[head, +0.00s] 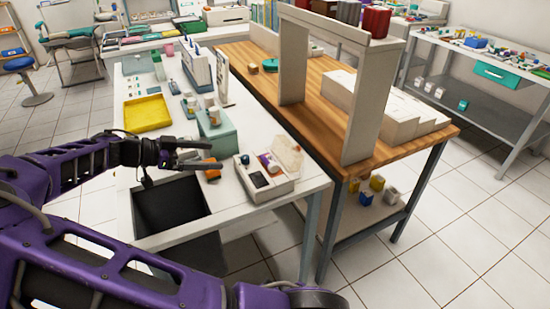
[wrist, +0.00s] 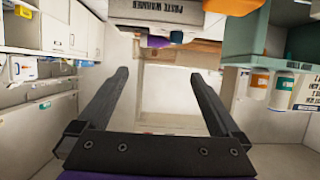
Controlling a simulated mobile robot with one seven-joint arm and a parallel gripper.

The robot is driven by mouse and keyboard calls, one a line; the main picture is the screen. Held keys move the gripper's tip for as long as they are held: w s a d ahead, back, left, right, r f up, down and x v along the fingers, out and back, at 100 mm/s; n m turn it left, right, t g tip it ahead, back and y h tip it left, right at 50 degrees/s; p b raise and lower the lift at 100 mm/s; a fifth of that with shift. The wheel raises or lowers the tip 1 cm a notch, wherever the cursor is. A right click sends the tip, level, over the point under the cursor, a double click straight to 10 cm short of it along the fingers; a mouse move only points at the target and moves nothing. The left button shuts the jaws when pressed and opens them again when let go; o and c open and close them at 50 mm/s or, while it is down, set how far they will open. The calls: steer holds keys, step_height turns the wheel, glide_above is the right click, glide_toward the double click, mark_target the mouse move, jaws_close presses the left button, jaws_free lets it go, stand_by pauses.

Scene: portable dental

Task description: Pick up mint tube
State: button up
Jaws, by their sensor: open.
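I cannot pick out a mint tube with certainty in either view. A white paste warmer (head: 262,180) with small coloured items in its top stands near the right front corner of the white table; its labelled face also shows at the top of the wrist view (wrist: 165,5). My gripper (head: 208,156) is over the table, left of the warmer and in front of a mint-green box (head: 218,143). Its two dark fingers (wrist: 158,76) are spread apart with nothing visible between them. A small orange item (head: 212,173) is just below the fingers in the head view.
A dark rectangular opening (head: 170,207) lies in the table near its front edge. A yellow tray (head: 147,113) sits farther back. Small bottles with orange and teal labels (wrist: 284,88) are at the right in the wrist view. A wooden bench (head: 310,115) stands to the right.

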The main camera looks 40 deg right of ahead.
glide_toward(266, 160)
steer(key=x, duration=0.2)
steer(key=b+x, duration=0.1)
steer(key=x, duration=0.1)
steer(key=shift+w+d+f, duration=0.15)
steer(key=shift+d+f, duration=0.1)
steer(key=shift+f, duration=0.1)
steer(key=shift+g, duration=0.3)
steer(key=shift+x, duration=2.85)
